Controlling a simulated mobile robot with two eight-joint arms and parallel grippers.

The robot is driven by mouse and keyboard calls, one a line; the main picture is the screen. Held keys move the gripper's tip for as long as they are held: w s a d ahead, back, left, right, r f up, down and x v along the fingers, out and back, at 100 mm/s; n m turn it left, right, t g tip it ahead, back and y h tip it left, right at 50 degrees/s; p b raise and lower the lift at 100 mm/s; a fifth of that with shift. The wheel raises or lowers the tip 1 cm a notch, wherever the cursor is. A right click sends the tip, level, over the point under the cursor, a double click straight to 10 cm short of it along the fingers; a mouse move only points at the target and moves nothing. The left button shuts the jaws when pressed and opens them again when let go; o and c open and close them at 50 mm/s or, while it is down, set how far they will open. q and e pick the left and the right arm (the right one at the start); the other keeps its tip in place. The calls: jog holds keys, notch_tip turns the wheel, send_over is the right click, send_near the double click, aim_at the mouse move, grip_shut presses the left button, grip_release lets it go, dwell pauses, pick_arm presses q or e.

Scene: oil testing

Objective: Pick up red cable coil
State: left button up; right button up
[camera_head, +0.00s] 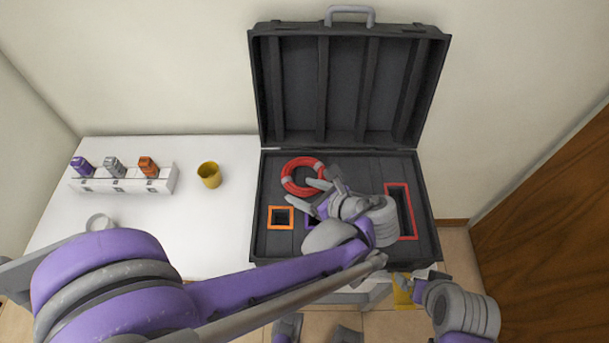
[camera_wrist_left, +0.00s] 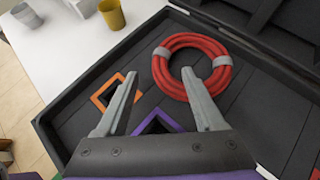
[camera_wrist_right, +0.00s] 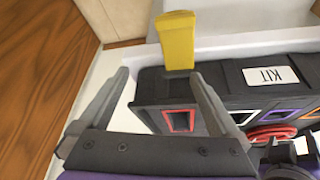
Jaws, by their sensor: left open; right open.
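The red cable coil (camera_head: 291,186) lies flat in the open black case (camera_head: 275,248), near its back left, with grey bands around it. It also shows in the left wrist view (camera_wrist_left: 180,42). My left gripper (camera_head: 324,192) is open over the case, just in front of the coil; in the left wrist view its fingers (camera_wrist_left: 165,72) are spread, the right fingertip close to the coil's near edge. Whether it touches the coil cannot be told. My right gripper (camera_wrist_right: 165,88) is open in front of the case, low at the right, near a yellow piece (camera_wrist_right: 177,42).
The case has orange (camera_head: 281,218), purple (camera_wrist_left: 158,122) and red (camera_head: 411,228) framed openings; its lid (camera_head: 345,85) stands open behind. Left of it, the white table (camera_head: 215,220) bears a yellow cup (camera_head: 209,175), a rack (camera_head: 125,185) of small bottles and a white cup. A wooden door is at right.

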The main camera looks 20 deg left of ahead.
aim_at(296, 188)
pick_arm(q)
jog(key=x, duration=0.3)
jog(key=shift+w+a+f, duration=0.15)
jog(key=shift+a, duration=0.05)
jog(key=shift+c, duration=0.2)
grip_shut()
